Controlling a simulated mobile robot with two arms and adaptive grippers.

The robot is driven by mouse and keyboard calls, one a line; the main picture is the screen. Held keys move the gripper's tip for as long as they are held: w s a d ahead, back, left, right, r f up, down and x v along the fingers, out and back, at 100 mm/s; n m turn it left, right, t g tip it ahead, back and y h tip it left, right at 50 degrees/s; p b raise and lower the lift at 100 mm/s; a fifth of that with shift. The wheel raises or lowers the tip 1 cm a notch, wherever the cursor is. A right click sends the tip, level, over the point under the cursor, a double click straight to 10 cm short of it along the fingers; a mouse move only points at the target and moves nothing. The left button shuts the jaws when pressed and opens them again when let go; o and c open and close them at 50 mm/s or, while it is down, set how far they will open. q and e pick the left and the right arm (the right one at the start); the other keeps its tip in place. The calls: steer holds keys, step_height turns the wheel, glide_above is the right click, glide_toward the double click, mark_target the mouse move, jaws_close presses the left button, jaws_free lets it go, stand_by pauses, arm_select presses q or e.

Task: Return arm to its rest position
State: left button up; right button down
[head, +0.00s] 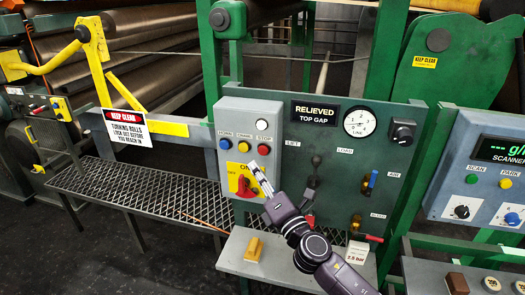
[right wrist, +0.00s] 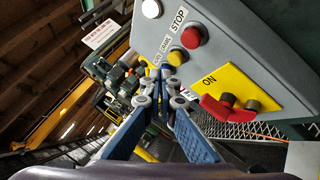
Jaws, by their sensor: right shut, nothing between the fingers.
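My right arm reaches up from the lower right in the head view. Its gripper (head: 257,170) is shut and empty in front of the grey button box (head: 231,112). In the right wrist view the two blue fingers meet at the tips (right wrist: 165,76), beside the box face. The red rotary switch (head: 243,186) on its yellow plate lies just left of the gripper in the head view; it also shows in the right wrist view (right wrist: 229,108). I cannot tell whether the fingertips touch the box. My left arm and gripper are not in view.
The panel right of the box carries a gauge (head: 360,121), a black knob (head: 403,131) and several levers. A shelf below holds a yellow block (head: 254,248) and a white tag (head: 356,253). A mesh walkway (head: 140,190) and rollers stand left. A scanner console (head: 485,180) stands right.

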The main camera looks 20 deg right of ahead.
stand_by(0.6)
steer(key=s+d+f+m+g+h+b, duration=0.1)
steer(key=d+f+m+g, duration=0.15)
steer(key=f, duration=0.95)
steer(key=d+f+m+g+h+b, duration=0.15)
steer(key=f+m, duration=0.25)
steer(key=f, duration=0.9)
steer(key=s+d+f+m+g+h+b, duration=0.1)
steer(key=s+f+m+g, duration=0.2)
steer(key=s+f, duration=0.6)
steer(key=s+d+f+m+g, duration=0.1)
steer(key=s+f+m+g, duration=0.2)
steer(key=f, duration=1)
steer(key=s+d+f+m+g+h+b, duration=0.1)
steer(key=s+d+f+m+g, duration=0.15)
steer(key=s+f, duration=0.7)
steer(key=s+a+f+m+g, duration=0.1)
steer(key=s+f, duration=0.5)
steer(key=s, duration=0.6)
steer(key=s+a+f+m+g+b, duration=0.1)
steer(key=s+f+m, duration=0.4)
steer(key=s, duration=0.6)
steer(key=s+a+f+m+g+b, duration=0.1)
steer(key=s+a+f+m+g, duration=0.1)
steer(key=s+f, duration=0.7)
steer(key=s+m+g+y, duration=0.1)
steer(key=s+g, duration=0.1)
steer(key=s, duration=0.1)
steer(key=shift+s+a+g, duration=0.15)
steer(key=shift+s+g, duration=0.2)
